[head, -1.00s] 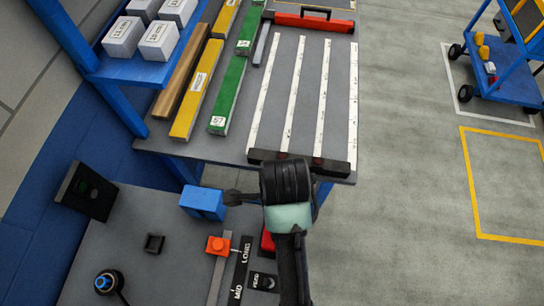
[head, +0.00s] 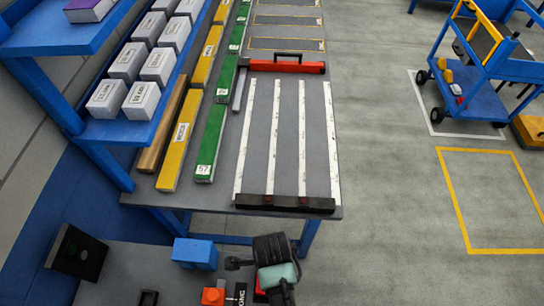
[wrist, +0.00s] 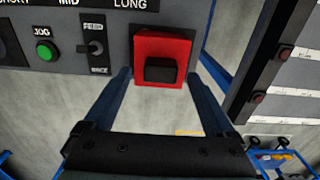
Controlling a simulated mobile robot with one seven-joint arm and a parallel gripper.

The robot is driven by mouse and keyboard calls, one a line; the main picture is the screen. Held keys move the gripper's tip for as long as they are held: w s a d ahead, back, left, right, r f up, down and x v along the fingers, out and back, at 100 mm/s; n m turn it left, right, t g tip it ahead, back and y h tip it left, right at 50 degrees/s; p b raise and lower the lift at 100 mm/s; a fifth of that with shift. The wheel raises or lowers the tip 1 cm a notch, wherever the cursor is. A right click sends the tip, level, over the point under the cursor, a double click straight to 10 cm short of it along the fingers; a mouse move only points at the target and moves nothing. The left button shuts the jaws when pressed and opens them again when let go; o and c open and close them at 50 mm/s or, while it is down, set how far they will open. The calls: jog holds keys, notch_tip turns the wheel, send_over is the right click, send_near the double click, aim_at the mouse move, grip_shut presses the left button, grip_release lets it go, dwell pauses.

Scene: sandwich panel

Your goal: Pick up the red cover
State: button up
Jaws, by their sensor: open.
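A red square cover (wrist: 178,48) with a dark block at its middle shows in the wrist view, on the grey panel (wrist: 62,62) just below the word LONG. My gripper (wrist: 163,76) is open, with one dark blue finger towards each side of the red cover and nothing held between them. Whether the fingertips touch it I cannot tell. In the head view a small bit of red (head: 259,285) shows at the bottom beside my arm, which hides most of that spot and the fingers.
The panel carries a green JOG button (wrist: 46,51) and a FEED toggle (wrist: 90,47). In the head view a blue block (head: 194,253) and an orange knob (head: 213,296) lie left of my arm. A grey table (head: 226,190) with white strips stands beyond.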

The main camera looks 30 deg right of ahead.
jog(key=shift+f, duration=1.35)
grip_shut()
